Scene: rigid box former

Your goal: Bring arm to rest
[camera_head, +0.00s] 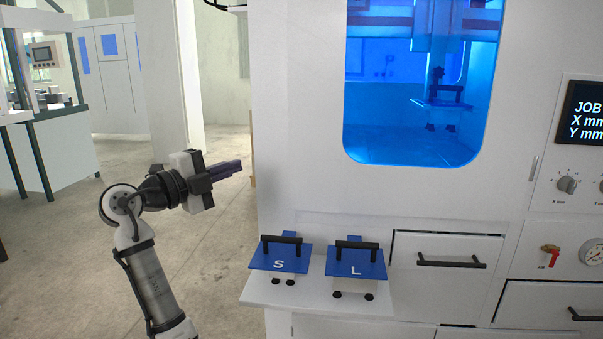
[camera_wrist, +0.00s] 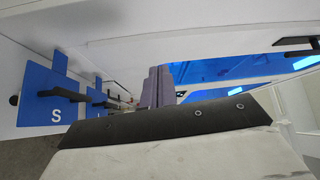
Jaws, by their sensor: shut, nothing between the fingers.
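My gripper (camera_head: 226,170) is at the left in the head view, held up in free air and pointing right toward the white machine. Its fingers are shut with nothing between them. In the wrist view the closed fingers (camera_wrist: 157,88) show at the middle. The forearm rises from the bottom edge of the head view and bends at the wrist. The gripper is apart from the machine front and is above and left of the shelf with the blue plates.
A white shelf (camera_head: 318,298) on the machine (camera_head: 318,120) holds a blue S plate (camera_head: 264,262) and a blue L plate (camera_head: 343,265), both with black handles. A blue window (camera_head: 385,140) shows another handled plate inside. Drawers (camera_head: 420,285) and a control panel stand right. Open floor (camera_head: 225,245) lies around my arm.

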